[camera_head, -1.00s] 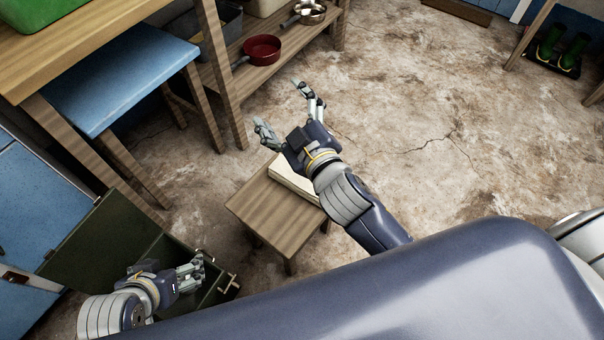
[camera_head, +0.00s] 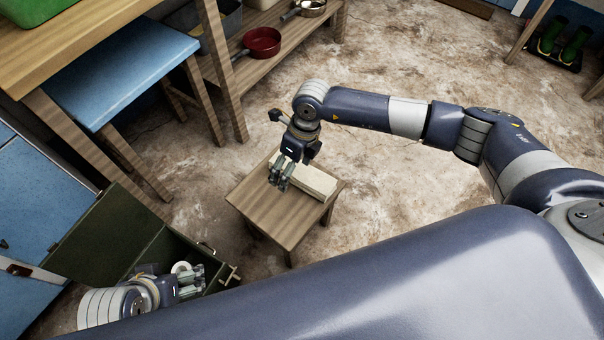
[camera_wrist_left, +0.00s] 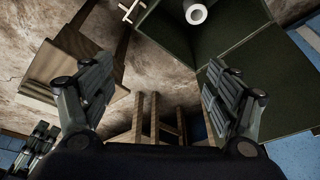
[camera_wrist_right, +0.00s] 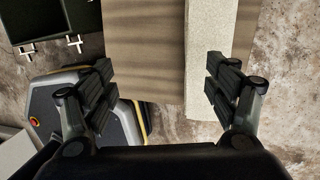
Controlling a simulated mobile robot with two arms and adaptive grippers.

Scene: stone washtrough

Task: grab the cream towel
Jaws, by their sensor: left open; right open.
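The cream towel (camera_head: 314,183) is a folded, flat, long block lying on a small wooden stool (camera_head: 262,205). My right gripper (camera_head: 280,177) is open, fingers pointing down, over the stool at the towel's left side. In the right wrist view, the towel (camera_wrist_right: 207,55) lies off-centre to the right, partly behind the right-hand finger. Bare stool top shows between the fingers; I cannot tell whether any finger touches the towel. My left gripper (camera_head: 192,281) is open and empty over the dark green box, away from the towel.
The open green box (camera_head: 160,255) stands left of the stool with a white roll (camera_wrist_left: 194,13) in it. A blue-topped stool (camera_head: 120,80) and a shelf with a red pan (camera_head: 262,41) stand farther back. Floor right of the stool is free.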

